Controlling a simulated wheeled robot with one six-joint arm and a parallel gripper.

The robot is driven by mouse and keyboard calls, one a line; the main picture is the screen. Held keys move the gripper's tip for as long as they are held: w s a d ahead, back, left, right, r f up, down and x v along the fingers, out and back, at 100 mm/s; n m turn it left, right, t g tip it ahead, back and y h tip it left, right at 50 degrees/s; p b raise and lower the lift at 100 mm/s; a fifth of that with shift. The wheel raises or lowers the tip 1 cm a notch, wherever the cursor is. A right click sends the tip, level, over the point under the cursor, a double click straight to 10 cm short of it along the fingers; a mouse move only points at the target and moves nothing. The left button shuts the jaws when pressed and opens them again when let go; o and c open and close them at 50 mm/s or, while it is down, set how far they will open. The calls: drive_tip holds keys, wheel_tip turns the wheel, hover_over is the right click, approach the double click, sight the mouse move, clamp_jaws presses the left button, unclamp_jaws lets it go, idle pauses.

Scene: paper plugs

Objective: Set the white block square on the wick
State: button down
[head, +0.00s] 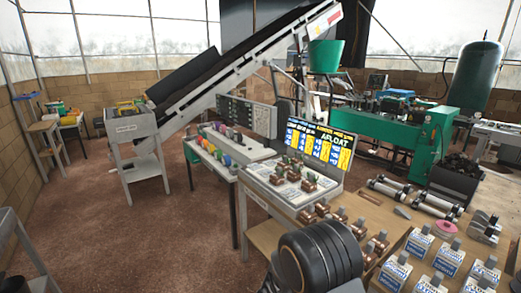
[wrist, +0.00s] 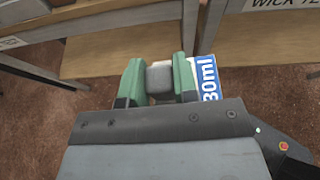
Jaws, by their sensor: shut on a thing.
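In the wrist view my gripper (wrist: 159,78) has its two green fingers shut on the grey knob of a white block (wrist: 206,70). The block's blue "30ml" label shows beside the right finger. The rest of the block is hidden behind the fingers and wrist, so I cannot tell if it is square. Below it are brown floor and a wooden shelf edge. A white sign reading "WICK 12" (wrist: 285,4) is on a table edge at the top right; the wick itself is not clear to me. In the head view my arm hides the gripper.
Several similar white blocks (head: 448,257) with grey knobs stand on the wooden table (head: 378,207) at the right. Copper-coloured blocks (head: 345,217) stand behind my arm, and more on a white-topped table (head: 262,178). A sign board (head: 320,146) stands at its back. Floor (head: 120,225) is clear at left.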

drive_tip(key=f, duration=0.1)
drive_tip(key=b, duration=0.1)
drive_tip(key=f+b, duration=0.1)
drive_tip(key=shift+d+f, duration=0.25)
drive_tip(key=shift+f, duration=0.1)
drive_tip(key=shift+a+f+b, duration=0.15)
drive_tip(key=shift+f+b, duration=0.3)
drive_tip(key=shift+f, duration=0.1)
wheel_tip(320, 180, up, 10)
drive_tip(key=w+n+t+y, duration=0.2)
drive_tip(key=n+t+y, duration=0.2)
drive_tip(key=n+y, duration=0.2)
drive_tip(key=shift+r+n+t, duration=0.25)
drive_tip(key=shift+n+t, duration=0.05)
drive_tip(key=shift+n, duration=0.1)
drive_tip(key=shift+d, duration=0.2)
